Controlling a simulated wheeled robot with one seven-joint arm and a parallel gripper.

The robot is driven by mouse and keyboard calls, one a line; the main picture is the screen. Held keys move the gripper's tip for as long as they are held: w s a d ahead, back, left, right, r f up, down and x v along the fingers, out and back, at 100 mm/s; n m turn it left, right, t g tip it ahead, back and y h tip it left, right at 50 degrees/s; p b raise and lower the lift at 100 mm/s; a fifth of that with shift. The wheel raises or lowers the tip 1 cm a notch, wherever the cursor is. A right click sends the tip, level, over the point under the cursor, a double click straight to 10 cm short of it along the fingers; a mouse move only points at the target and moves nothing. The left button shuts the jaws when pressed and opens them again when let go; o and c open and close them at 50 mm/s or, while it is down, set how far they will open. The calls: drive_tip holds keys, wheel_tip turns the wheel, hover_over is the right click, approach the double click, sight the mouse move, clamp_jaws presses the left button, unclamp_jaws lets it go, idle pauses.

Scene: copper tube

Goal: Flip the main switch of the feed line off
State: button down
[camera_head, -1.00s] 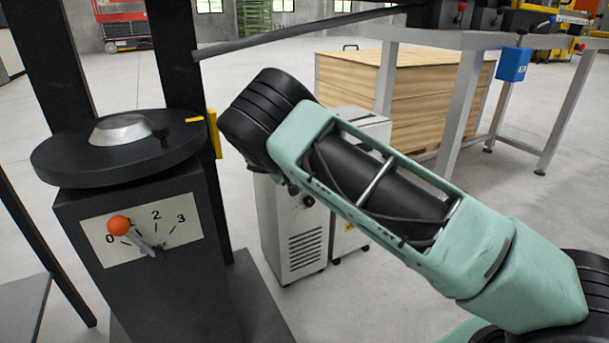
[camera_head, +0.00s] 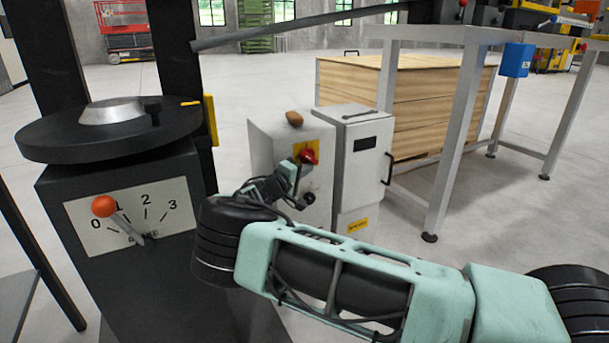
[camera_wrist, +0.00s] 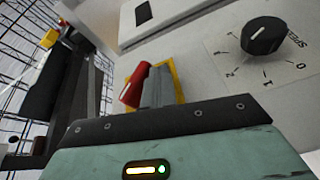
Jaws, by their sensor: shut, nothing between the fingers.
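The red switch handle (camera_head: 309,156) sits on a yellow plate on the front of a grey cabinet (camera_head: 270,150). In the wrist view the red handle (camera_wrist: 132,86) is tilted, with part of the yellow plate (camera_wrist: 180,84) showing behind it. My gripper (camera_head: 290,172) is at the cabinet front, just below and left of the handle in the head view. In the wrist view my gripper's shut grey fingers (camera_wrist: 157,86) stand close beside the handle's right side, with nothing between them. I cannot tell whether they touch it. The switch's base is partly hidden by the fingers.
A black speed knob (camera_wrist: 263,36) with a number scale is on the same cabinet face. A black machine post with an orange-balled lever (camera_head: 104,207) stands at left. A wooden crate (camera_head: 430,95) and a grey metal frame (camera_head: 462,130) stand behind, right.

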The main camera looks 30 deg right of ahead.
drive_tip(key=t+h, duration=0.1)
drive_tip(key=d+n+h+b, duration=0.1)
drive_tip(key=n+t+h+b, duration=0.1)
drive_tip(key=h, duration=0.1)
drive_tip(key=shift+d+f+t, duration=0.25)
drive_tip(key=shift+d+t, duration=0.05)
drive_tip(key=shift+d, duration=0.15)
idle(0.8)
idle(1.5)
drive_tip(key=p+v, duration=0.3)
drive_tip(key=v, duration=0.9)
drive_tip(key=shift+d, duration=0.1)
